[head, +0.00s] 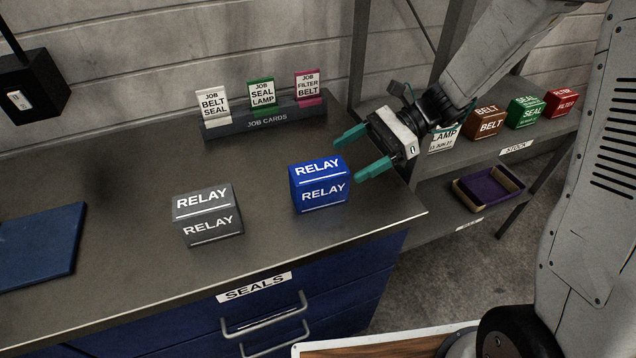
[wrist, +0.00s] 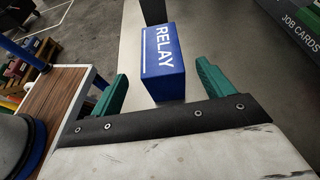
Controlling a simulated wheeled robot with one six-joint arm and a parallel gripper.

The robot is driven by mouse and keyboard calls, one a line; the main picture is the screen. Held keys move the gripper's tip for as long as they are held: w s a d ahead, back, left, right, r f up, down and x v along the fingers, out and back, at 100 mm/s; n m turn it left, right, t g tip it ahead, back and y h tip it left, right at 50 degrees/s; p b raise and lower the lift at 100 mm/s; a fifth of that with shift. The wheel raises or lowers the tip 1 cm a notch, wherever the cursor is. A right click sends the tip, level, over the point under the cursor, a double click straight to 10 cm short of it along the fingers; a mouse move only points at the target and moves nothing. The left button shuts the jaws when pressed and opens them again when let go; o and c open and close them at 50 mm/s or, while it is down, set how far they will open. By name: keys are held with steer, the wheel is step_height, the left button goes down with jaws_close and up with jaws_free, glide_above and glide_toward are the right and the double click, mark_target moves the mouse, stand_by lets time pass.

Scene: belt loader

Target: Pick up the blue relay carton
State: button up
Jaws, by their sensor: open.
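The blue relay carton (head: 320,186) stands upright on the dark bench top, near its right end. My gripper (head: 355,156) is open, with its green fingers just to the right of the carton and a little above it. In the wrist view the blue carton (wrist: 163,62) lies ahead of and between the two open fingers of my gripper (wrist: 163,85). I see no contact between the fingers and the carton.
A grey relay carton (head: 208,214) stands left of the blue one. A job card holder (head: 265,121) is at the back. A blue mat (head: 42,245) lies at left. Shelves at right hold several cartons, including a brown belt carton (head: 486,122), and a tray (head: 488,187).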

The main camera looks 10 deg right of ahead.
mark_target(322, 176)
steer(key=shift+w+f, duration=0.2)
steer(key=shift+f, duration=0.1)
steer(key=shift+a+f+m, duration=0.2)
steer(key=shift+a+m, duration=0.1)
steer(key=shift+a, duration=0.05)
steer(key=x, duration=0.7)
steer(key=shift+s+f, duration=0.1)
steer(key=shift+s, duration=0.05)
steer(key=shift+c, duration=0.3)
steer(key=c, duration=1.1)
